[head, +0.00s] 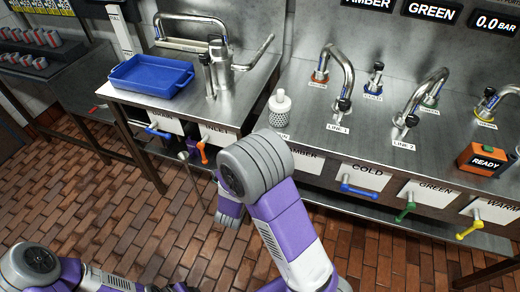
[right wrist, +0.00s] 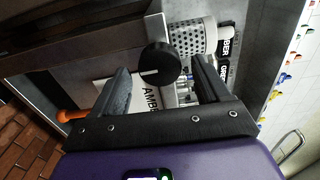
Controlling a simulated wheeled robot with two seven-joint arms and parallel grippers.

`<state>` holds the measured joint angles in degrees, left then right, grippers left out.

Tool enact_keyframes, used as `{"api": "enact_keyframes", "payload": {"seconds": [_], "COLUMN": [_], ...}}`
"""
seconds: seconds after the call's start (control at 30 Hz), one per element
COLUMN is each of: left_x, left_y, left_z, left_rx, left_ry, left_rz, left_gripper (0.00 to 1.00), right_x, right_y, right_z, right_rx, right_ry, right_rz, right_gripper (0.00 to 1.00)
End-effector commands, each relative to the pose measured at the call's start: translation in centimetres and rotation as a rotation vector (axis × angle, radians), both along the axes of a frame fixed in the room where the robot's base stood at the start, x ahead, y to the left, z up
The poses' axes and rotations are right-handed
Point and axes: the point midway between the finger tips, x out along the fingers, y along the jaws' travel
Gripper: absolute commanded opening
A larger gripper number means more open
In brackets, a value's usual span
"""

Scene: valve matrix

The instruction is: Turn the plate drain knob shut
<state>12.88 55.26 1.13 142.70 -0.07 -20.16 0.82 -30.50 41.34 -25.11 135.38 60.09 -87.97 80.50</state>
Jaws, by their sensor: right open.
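A round black knob (right wrist: 160,63) with a pale line on its face shows in the right wrist view. My right gripper (right wrist: 160,72) is open, its two fingers on either side of the knob in the picture; I see a gap to each finger and no contact. A white plate lettered AMBER (right wrist: 152,97) lies behind the knob. I cannot read a drain label on this knob. In the head view my right arm (head: 270,190) hides this part of the counter front. A blue handle (head: 158,133) sits by a partly readable label at the left sink. My left gripper is not in view.
An orange handle (head: 203,152) juts out below the INLET label; it also shows in the wrist view (right wrist: 70,115). Blue (head: 360,190), green (head: 405,212) and yellow (head: 469,224) handles line the right counter. A perforated white cylinder (head: 280,106) and a blue tray (head: 150,75) stand on the counters.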

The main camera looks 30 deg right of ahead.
Motion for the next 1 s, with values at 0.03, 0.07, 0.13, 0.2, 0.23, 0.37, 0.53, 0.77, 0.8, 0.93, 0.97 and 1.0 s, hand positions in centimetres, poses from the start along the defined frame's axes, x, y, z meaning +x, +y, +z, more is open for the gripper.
{"api": "enact_keyframes", "payload": {"seconds": [0.03, 0.07, 0.13, 0.2, 0.23, 0.37, 0.53, 0.77, 0.8, 0.93, 0.97, 1.0], "left_x": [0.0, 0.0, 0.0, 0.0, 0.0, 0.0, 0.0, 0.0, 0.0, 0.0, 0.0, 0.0], "left_y": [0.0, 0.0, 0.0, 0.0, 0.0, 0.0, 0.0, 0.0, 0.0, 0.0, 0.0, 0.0], "left_z": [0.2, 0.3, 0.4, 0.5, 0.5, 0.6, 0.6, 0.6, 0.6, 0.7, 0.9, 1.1], "left_rx": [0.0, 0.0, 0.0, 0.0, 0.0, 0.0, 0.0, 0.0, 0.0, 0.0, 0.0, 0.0], "left_ry": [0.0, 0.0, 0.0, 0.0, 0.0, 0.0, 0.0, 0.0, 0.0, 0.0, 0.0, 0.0], "left_rz": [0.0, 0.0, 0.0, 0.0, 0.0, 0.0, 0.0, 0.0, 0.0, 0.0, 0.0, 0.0], "left_gripper": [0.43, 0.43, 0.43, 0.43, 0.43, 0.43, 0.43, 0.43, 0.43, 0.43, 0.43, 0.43], "right_x": [-0.6, -0.9, -1.7, -2.3, -2.5, -3.1, -3.2, -3.1, -3.1, -3.0, -2.9, -2.7], "right_y": [0.9, 1.3, 2.0, 2.8, 3.0, 3.6, 3.7, 3.6, 3.6, 3.6, 3.6, 3.6], "right_z": [0.1, 0.1, 0.1, 0.0, 0.0, 0.0, 0.0, 0.0, 0.0, -0.3, -0.6, -1.4], "right_rx": [0.0, 0.001, -0.001, 0.0, 0.001, 0.0, 0.0, 0.0, 0.0, 0.0, 0.0, 0.001], "right_ry": [0.001, 0.002, 0.002, 0.001, 0.001, 0.0, 0.0, 0.0, 0.0, 0.021, 0.047, 0.098], "right_rz": [0.004, 0.004, 0.002, 0.003, 0.002, -0.001, -0.001, -0.001, -0.001, 0.005, 0.014, 0.035], "right_gripper": [0.75, 0.75, 0.75, 0.75, 0.75, 0.75, 0.75, 0.75, 0.75, 0.75, 0.75, 0.75]}}
